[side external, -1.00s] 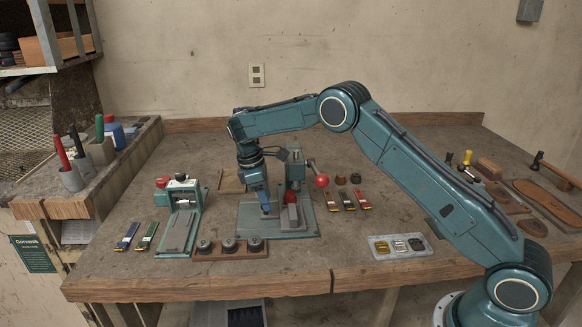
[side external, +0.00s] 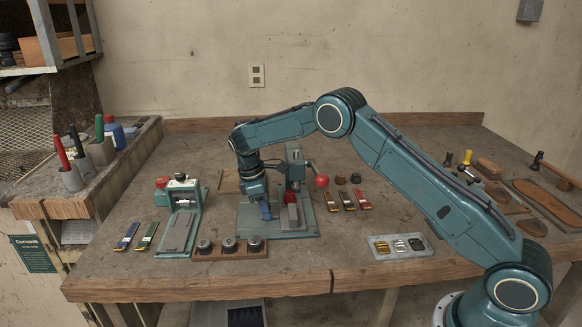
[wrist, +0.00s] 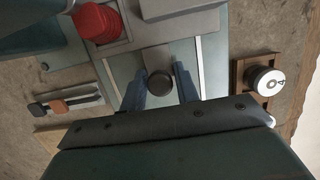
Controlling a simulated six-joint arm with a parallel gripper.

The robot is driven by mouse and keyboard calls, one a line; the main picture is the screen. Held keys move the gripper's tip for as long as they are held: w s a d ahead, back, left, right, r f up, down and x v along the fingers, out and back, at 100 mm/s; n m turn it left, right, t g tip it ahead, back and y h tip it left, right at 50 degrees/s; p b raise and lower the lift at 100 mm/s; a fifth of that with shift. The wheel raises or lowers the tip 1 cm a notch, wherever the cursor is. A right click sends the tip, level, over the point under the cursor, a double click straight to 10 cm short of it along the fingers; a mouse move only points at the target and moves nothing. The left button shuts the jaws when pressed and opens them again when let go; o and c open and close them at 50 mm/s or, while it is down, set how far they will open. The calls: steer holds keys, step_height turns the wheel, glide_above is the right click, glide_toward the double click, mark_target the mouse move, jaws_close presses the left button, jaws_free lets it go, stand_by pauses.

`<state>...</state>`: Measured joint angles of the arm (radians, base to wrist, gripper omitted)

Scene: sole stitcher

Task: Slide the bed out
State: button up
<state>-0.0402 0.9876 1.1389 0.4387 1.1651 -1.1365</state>
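The sole stitcher (side external: 295,170) stands on a green base plate (side external: 306,229) on the bench. Its grey bed (side external: 291,217) sits low at the front, with a red piece (side external: 290,197) at its rear. In the wrist view the grey bed (wrist: 157,56) shows with a dark round knob (wrist: 159,84) at its near end. My gripper (wrist: 160,72) is open, its two blue fingers on either side of the knob. They appear slightly apart from it. In the side view my gripper (side external: 265,211) points down, left of the bed; the knob is hidden there.
A wooden rack with dark spools (side external: 229,247) lies close in front of the base plate. A second green device (side external: 180,220) stands to the left. Colored cartridges (side external: 347,200) lie right of the stitcher, below a red-knobbed lever (side external: 321,181). A tray (side external: 399,246) is farther right.

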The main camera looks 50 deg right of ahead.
mark_target(256, 217)
steer(key=shift+w+a, duration=0.15)
steer(key=shift+a, duration=0.05)
steer(key=shift+w+a, duration=1.25)
steer(key=shift+s+d, duration=1.1)
steer(key=shift+s, duration=0.05)
steer(key=o, duration=0.6)
steer(key=shift+c, duration=0.2)
